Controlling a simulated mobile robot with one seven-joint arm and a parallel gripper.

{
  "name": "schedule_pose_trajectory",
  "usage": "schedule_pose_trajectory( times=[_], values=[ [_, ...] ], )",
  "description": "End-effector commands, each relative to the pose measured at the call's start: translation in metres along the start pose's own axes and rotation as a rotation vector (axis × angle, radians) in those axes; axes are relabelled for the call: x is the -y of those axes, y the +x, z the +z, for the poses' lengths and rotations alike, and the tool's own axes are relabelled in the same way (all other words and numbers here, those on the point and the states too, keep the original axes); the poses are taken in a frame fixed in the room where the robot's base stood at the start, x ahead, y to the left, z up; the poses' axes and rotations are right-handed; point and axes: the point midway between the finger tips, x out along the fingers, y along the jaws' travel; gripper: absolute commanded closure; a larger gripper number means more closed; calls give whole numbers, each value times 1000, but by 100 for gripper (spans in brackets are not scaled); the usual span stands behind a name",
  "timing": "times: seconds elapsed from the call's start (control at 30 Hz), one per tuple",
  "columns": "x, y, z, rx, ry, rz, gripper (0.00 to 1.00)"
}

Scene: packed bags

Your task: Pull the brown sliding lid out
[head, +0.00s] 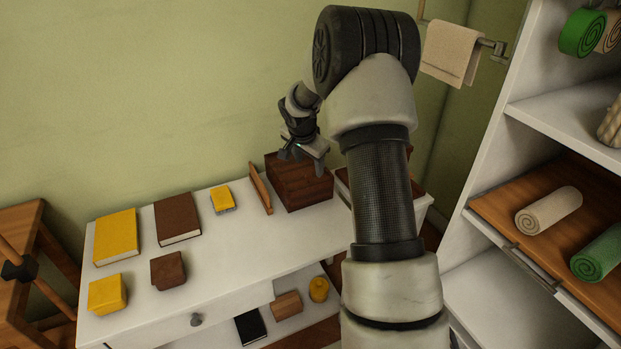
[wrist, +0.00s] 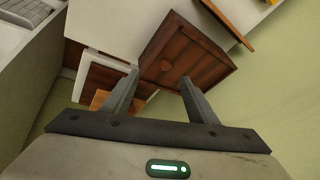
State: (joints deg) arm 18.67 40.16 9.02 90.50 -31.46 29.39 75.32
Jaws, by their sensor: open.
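A dark brown wooden box (head: 305,191) stands near the back of the white cabinet top. In the wrist view, its brown planked face (wrist: 190,57) shows a small round mark near the edge closest to my fingers. I take this face to be the sliding lid, but cannot tell it apart from the box body. My gripper (head: 303,164) is open and empty, over the box in the head view. In the wrist view my gripper (wrist: 160,77) has its two fingers spread, with the box beyond them. I cannot tell whether either finger touches it.
A thin orange-brown board (head: 260,188) stands just left of the box. Books, a yellow packet (head: 222,199) and small blocks lie further left on the white cabinet top (head: 240,245). Another brown container (head: 342,182) is partly hidden behind my arm. Shelves (head: 560,130) with rolled towels stand at right.

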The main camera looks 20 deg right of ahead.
Motion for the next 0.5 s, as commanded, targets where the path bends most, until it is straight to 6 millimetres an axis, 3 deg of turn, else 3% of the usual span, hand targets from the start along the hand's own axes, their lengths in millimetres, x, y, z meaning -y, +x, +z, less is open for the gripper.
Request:
schedule_pose_trajectory(
  times=[0.2,0.5],
  values=[
    [-1,48,1,2,0,1,47],
    [0,89,0,0,-1,0,47]
  ],
)
